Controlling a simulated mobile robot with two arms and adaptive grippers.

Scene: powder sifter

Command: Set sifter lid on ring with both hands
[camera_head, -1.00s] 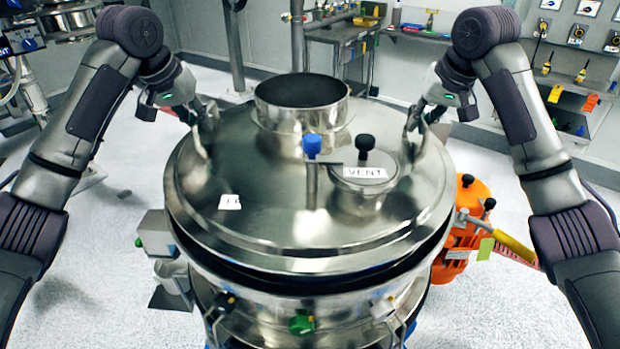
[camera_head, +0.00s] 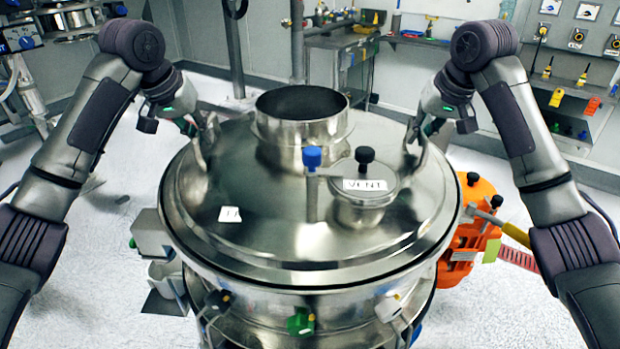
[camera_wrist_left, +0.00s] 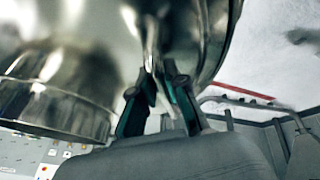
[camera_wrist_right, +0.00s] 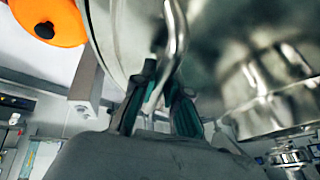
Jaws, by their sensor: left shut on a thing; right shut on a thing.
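The sifter lid (camera_head: 270,220) is a wide, shiny steel disc with a central spout collar (camera_head: 300,135) and a small VENT cap (camera_head: 362,200). It lies about level on the steel ring (camera_head: 345,303), its rim close against the ring along the front with no clear gap. The back of the seam is hidden. My left gripper (camera_head: 193,127) is shut on the lid's left loop handle (camera_head: 208,140); the left wrist view shows its fingers (camera_wrist_left: 160,95) around the bar. My right gripper (camera_head: 430,128) is shut on the right loop handle (camera_wrist_right: 178,40).
Clamps with green (camera_head: 300,322), black and white knobs sit around the ring's front. A grey box (camera_head: 150,232) is at the left side. A bench (camera_head: 340,60) stands at the back.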

